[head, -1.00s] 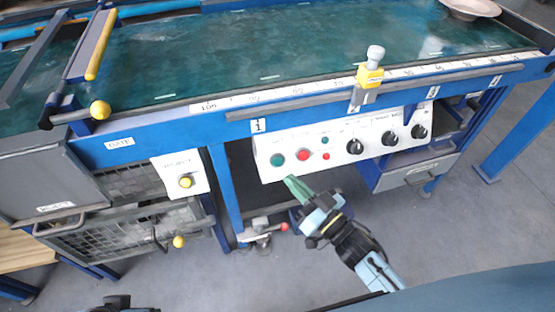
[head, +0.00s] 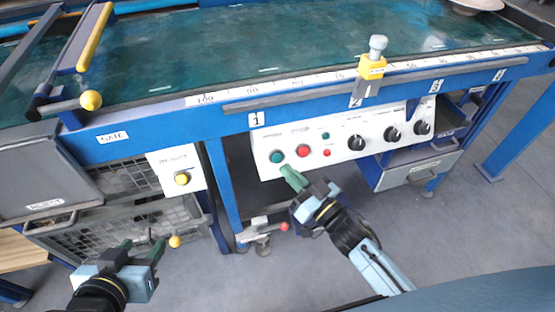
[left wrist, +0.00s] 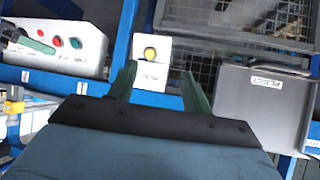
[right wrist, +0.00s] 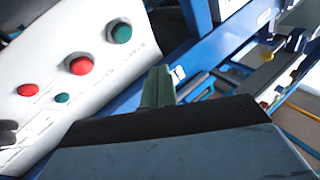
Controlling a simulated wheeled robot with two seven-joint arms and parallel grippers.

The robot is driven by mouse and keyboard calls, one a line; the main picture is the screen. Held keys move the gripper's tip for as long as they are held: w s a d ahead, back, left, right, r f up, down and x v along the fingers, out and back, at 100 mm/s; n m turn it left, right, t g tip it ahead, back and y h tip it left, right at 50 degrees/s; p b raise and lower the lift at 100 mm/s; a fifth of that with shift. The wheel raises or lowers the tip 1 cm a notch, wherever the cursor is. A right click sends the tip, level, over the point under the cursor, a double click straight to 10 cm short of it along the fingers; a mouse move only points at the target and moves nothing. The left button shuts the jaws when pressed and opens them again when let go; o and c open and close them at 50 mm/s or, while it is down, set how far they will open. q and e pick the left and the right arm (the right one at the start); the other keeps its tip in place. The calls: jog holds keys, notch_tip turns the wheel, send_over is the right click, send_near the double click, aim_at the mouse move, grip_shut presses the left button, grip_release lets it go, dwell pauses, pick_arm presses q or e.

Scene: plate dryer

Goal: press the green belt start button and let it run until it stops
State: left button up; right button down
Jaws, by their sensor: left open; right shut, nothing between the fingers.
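The large green button (head: 277,156) sits at the left end of the white control panel (head: 340,150), beside a large red button (head: 303,152). It also shows in the right wrist view (right wrist: 121,32). My right gripper (head: 290,173) is shut and empty, its green fingertips just below the green button in the head view; I cannot tell whether they touch the panel. My left gripper (head: 142,248) is open and empty at the lower left, in front of the wire basket. The green belt (head: 300,45) runs above the panel; I cannot tell whether it moves.
A pale dish (head: 475,6) lies on the belt's far right. A yellow reject button (head: 182,179) sits on a white box. A wire basket (head: 110,235), a yellow-knobbed gate lever (head: 91,100) and a red-tipped clamp (head: 283,227) are nearby. Grey floor is free in front.

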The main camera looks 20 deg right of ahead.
aim_at(277, 157)
pick_arm(q)
jog(key=w+d+r+t+h+b, duration=0.1)
jog(key=r+t, duration=0.3)
jog(key=r, duration=0.2)
jog(key=w+d+r+t+h+b, duration=0.2)
jog(key=r+t, duration=0.3)
jog(key=r, duration=0.2)
jog(key=shift+w+d+r+m, duration=0.15)
jog(key=shift+w+d+m, duration=0.1)
jog(key=shift+d+m, duration=0.05)
pick_arm(e)
jog(key=shift+w+f, duration=0.45)
jog(key=shift+w, duration=0.3)
jog(key=shift+w+f, duration=0.4)
jog(key=shift+w, duration=0.35)
jog(key=shift+w+f, duration=0.45)
jog(key=shift+w, duration=0.3)
jog(key=shift+w+a+f, duration=0.1)
jog(key=shift+w+f, duration=0.15)
jog(key=shift+w, duration=0.1)
